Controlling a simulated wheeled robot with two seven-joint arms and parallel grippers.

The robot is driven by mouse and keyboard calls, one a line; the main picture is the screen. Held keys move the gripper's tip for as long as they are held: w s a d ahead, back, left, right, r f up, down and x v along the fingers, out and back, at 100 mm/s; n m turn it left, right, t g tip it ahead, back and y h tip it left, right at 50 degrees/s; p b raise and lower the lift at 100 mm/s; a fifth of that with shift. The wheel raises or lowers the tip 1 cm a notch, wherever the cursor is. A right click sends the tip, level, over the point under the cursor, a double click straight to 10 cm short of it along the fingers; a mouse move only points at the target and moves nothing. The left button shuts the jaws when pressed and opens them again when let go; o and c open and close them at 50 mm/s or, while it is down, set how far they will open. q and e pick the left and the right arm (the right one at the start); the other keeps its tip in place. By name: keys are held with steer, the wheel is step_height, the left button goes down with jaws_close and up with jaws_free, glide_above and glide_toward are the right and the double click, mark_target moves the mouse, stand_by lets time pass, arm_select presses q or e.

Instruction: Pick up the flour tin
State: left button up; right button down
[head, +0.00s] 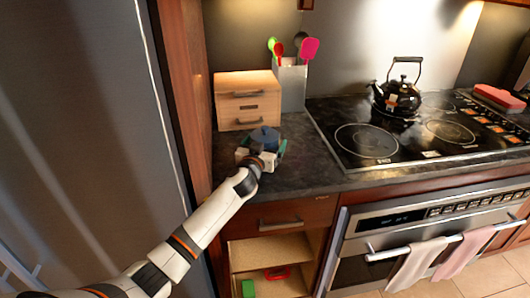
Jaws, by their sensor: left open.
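A small dark blue tin (265,137), which I take to be the flour tin, stands on the dark countertop in front of the wooden drawer box. My left gripper (259,152) is at the near side of the tin and covers its lower part. The gripper is open; whether its fingers touch the tin cannot be told. A teal patch shows at the tin's right side, and I cannot tell what it belongs to. My right gripper is not in view.
The wooden drawer box (247,101) and a utensil holder (291,86) stand behind. A black kettle (398,96) sits on the hob (425,128) to the right. Below the counter is a drawer (287,215) above an open shelf. A tall grey fridge (80,110) stands left.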

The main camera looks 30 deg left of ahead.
arm_select(q)
steer(key=shift+c, duration=0.3)
steer(key=c, duration=1.1)
